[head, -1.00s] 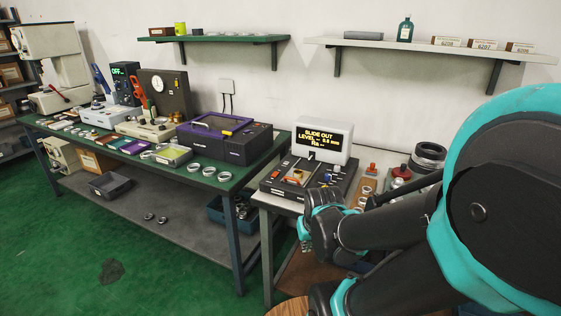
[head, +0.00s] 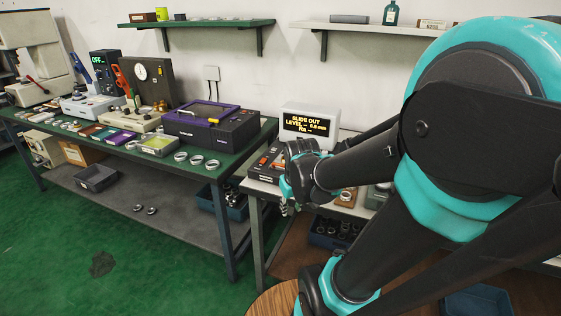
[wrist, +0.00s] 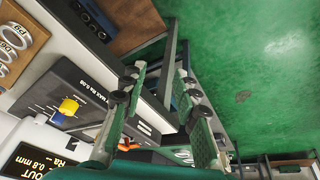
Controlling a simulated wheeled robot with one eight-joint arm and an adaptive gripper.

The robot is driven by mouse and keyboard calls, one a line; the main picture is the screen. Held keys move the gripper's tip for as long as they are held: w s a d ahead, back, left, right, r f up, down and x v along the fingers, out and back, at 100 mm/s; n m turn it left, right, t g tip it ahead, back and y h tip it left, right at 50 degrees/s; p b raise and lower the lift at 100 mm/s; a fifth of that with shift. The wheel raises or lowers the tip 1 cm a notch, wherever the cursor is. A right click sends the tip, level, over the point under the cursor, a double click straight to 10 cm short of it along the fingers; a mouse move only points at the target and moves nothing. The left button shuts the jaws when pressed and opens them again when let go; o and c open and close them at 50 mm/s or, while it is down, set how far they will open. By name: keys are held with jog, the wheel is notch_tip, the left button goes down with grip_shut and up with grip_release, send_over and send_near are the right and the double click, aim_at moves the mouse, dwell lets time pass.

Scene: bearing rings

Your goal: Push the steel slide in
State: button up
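The black instrument (head: 262,168) stands on the right-hand table, partly hidden behind my arm in the head view. Its white display box (head: 311,137) reads "SLIDE OUT". In the wrist view the instrument's dark base (wrist: 62,82) with a yellow knob (wrist: 68,107) is at left, and the display (wrist: 28,160) is at lower left. I cannot clearly make out the steel slide; the fingers cover part of the instrument. My gripper (wrist: 160,78) is open, its two fingers apart with nothing seen held between them. In the head view my gripper (head: 287,192) is at the instrument's front, near the table edge.
A green-topped bench (head: 140,152) with a purple-lidded box (head: 207,122) and several rings stands to the left. A wooden rack (wrist: 20,40) of rings shows at upper left in the wrist view. The green floor (head: 130,240) in front is clear.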

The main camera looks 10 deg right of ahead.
aim_at(278, 164)
jog(key=w+a+r+n+g+h, duration=0.15)
jog(key=w+r+n, duration=0.75)
jog(key=w+r, duration=1.15)
jog(key=shift+g+y, duration=0.25)
jog(key=shift+g, duration=0.1)
jog(key=f, duration=0.5)
jog(key=w+d+f, duration=0.1)
jog(key=f, duration=0.5)
jog(key=d+f, duration=0.1)
jog(key=f, duration=0.4)
jog(key=shift+w+f, duration=0.35)
grip_shut()
jog(key=shift+d, duration=0.1)
